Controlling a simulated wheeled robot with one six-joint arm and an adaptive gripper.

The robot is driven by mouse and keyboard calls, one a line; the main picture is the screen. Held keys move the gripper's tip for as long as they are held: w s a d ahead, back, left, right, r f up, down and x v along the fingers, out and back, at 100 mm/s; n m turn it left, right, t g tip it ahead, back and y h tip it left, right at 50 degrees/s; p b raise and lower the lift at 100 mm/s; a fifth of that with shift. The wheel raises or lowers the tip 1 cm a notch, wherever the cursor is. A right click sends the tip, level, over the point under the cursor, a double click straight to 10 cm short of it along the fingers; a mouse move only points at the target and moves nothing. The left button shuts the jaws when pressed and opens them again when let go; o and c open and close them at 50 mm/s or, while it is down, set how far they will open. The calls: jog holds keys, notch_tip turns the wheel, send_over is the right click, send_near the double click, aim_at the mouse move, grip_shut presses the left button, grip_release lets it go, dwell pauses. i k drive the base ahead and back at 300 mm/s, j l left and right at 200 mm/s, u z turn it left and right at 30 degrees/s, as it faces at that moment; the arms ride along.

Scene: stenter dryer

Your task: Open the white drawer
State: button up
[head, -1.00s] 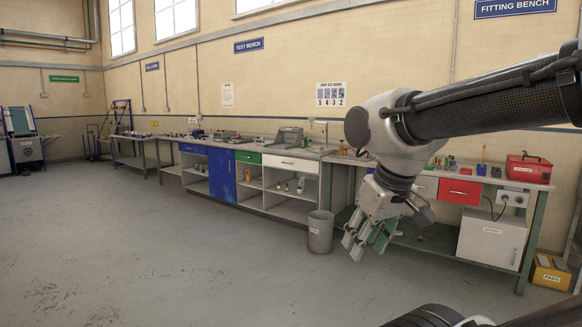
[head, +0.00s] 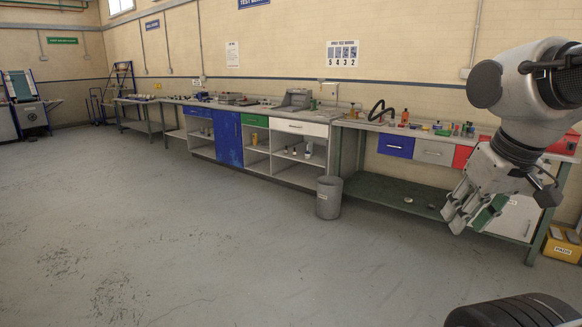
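The white drawer (head: 301,127) is in the long bench by the wall, right of the green drawer (head: 255,120) and above open shelves. It looks shut, and its front with a handle is in plain view. My gripper (head: 468,214) hangs at the right of the head view, fingers pointing down and left, well apart from the drawer and nearer to me. Its fingers show a gap and nothing is seen between them, though the view is partly edge-on.
A grey bin (head: 329,198) stands on the floor in front of the bench, just right of below the white drawer. A green-framed table (head: 395,196) with blue, grey and red drawers adjoins at right. A yellow box (head: 562,246) is far right. The floor (head: 190,240) at left and centre is clear.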

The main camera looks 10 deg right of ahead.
aim_at(308, 129)
jog(key=i, duration=5.15)
jog(key=i+u, duration=0.15)
jog(key=i, duration=0.25)
jog(key=i+l+u, duration=0.1)
jog(key=i, duration=0.3)
